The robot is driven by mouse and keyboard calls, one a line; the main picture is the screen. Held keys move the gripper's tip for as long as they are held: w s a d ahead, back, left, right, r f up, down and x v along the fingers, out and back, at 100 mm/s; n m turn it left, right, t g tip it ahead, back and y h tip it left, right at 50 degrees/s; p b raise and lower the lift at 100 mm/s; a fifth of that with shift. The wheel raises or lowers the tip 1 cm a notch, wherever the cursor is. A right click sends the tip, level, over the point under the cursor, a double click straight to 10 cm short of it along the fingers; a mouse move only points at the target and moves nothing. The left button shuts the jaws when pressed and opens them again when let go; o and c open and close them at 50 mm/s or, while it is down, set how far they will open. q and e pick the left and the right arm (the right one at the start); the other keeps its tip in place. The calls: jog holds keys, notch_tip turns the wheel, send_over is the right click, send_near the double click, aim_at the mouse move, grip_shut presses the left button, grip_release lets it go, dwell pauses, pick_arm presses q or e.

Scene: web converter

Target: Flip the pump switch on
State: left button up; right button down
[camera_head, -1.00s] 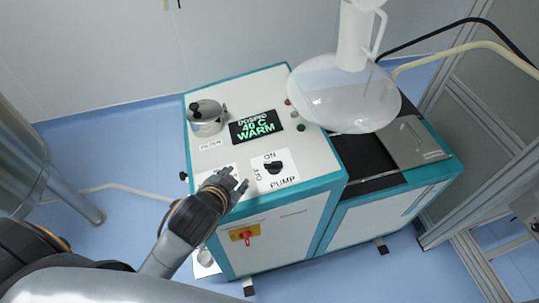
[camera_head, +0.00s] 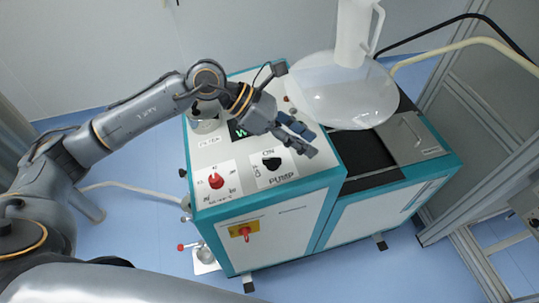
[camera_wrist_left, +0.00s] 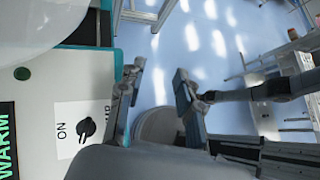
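The pump switch (camera_head: 271,163) is a black rotary knob on a white label reading ON and PUMP, on the machine's top panel. It also shows in the left wrist view (camera_wrist_left: 86,127), left of the fingers. I cannot tell clearly where its pointer is set. My left gripper (camera_head: 311,143) is above the panel, to the right of the knob in the head view. Its fingers are apart and empty, as the left wrist view (camera_wrist_left: 158,85) shows. The gripper is not touching the knob. My right gripper is not in view.
A red knob (camera_head: 215,181) sits left of the pump switch. My left arm partly covers the green display (camera_head: 240,131) and the metal pot (camera_head: 205,125). A translucent round vessel (camera_head: 345,92) stands behind the gripper. A red-handled switch (camera_head: 244,232) is on the front face.

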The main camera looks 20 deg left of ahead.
aim_at(271, 159)
pick_arm(q)
jog(key=w+a+f+m+y, duration=0.1)
jog(key=a+f+y, duration=0.1)
jog(key=a+y, duration=0.35)
jog(key=w+a+f+y, duration=0.2)
jog(key=a, duration=0.6)
jog(key=shift+h, duration=0.35)
jog(key=p+x, duration=0.4)
jog(key=x, duration=0.8)
jog(key=shift+w+d, duration=0.1)
jog(key=shift+d+f, duration=0.1)
jog(key=shift+f, duration=0.35)
jog(key=shift+c, duration=0.4)
grip_shut()
